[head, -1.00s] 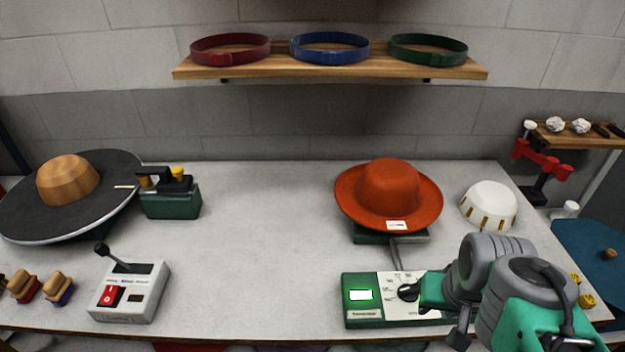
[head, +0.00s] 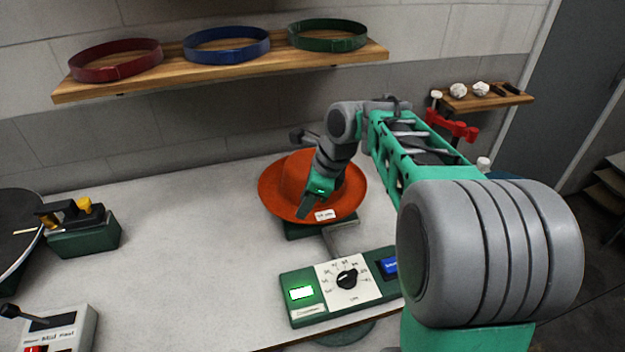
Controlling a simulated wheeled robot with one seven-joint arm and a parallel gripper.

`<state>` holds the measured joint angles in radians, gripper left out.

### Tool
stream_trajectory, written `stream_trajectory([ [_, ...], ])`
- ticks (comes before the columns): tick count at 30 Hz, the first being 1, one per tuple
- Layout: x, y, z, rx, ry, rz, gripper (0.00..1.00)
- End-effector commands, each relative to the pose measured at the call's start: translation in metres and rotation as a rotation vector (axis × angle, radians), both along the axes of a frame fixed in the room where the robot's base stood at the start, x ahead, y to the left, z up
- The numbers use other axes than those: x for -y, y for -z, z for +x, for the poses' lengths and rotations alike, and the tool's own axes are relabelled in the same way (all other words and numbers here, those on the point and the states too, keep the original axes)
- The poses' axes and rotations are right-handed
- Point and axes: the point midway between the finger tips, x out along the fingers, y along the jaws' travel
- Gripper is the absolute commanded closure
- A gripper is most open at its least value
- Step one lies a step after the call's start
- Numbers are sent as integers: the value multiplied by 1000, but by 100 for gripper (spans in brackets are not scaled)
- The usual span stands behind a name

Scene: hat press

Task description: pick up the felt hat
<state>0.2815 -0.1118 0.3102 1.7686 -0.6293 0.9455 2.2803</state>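The orange-red felt hat (head: 281,187) sits brim down on a green stand (head: 302,230) at the right of the table in the head view. My arm hides the right part of the crown. The fingers are too small and too covered to tell whether they are open or touch the felt.
A green box with a dial (head: 346,278) stands in front of the hat. A shelf (head: 225,71) with red, blue and green bands hangs behind. A green device (head: 84,234) and a switch box (head: 62,330) are at the left. The table's middle (head: 190,230) is clear.

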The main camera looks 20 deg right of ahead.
Motion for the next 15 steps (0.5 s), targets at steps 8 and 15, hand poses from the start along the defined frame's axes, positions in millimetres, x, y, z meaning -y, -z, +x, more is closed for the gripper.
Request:
stream_trajectory([
  [8,0,17,15,-73,188,73,64],
  [15,-14,51,25,-74,188,71,64],
])
